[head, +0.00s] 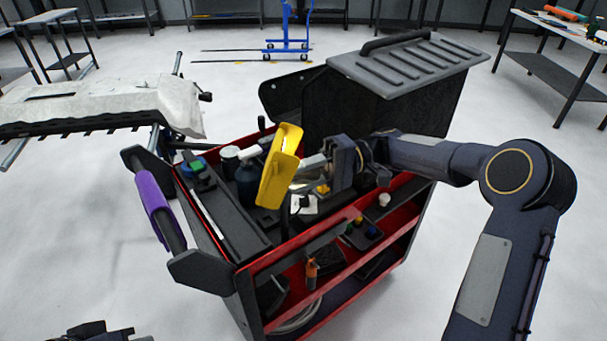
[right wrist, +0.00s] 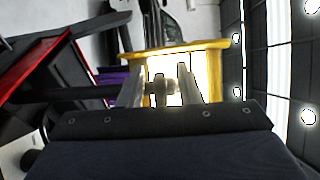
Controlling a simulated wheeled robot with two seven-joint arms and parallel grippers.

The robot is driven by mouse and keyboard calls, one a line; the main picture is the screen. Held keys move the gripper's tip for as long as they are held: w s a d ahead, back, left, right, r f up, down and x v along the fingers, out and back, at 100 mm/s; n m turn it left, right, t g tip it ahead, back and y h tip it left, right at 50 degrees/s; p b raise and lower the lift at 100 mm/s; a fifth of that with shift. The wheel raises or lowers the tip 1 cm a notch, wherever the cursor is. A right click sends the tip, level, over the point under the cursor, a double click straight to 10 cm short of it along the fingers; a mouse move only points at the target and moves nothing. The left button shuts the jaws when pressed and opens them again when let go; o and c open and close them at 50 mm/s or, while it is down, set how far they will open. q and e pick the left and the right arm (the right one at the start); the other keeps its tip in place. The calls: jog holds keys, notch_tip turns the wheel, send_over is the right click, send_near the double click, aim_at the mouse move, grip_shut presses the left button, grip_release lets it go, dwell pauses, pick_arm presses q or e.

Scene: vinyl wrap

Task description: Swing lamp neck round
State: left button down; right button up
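The work lamp's yellow head (head: 279,166) stands tilted above the red tool cart, near its middle. A thin dark stem (head: 284,217) shows below it, and most of the neck is hidden. My right gripper (head: 308,163) is just right of the lamp head, with its fingers pointing at it. In the right wrist view, the yellow frame (right wrist: 205,47) and a bright panel lie just beyond the fingertips (right wrist: 162,92). The fingers are apart, with a small grey fitting between them. Whether they touch it is unclear. My left gripper is not clearly in view; only a dark arm part shows at bottom left.
The red tool cart (head: 262,262) holds bottles, trays and small items around the lamp. Its raised grey lid (head: 410,62) stands behind my right forearm. A purple-gripped handle (head: 158,207) sticks out left. Open floor surrounds the cart.

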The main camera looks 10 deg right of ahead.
jog(key=v, duration=0.7)
jog(key=shift+d, duration=0.35)
jog(key=shift+r, duration=0.1)
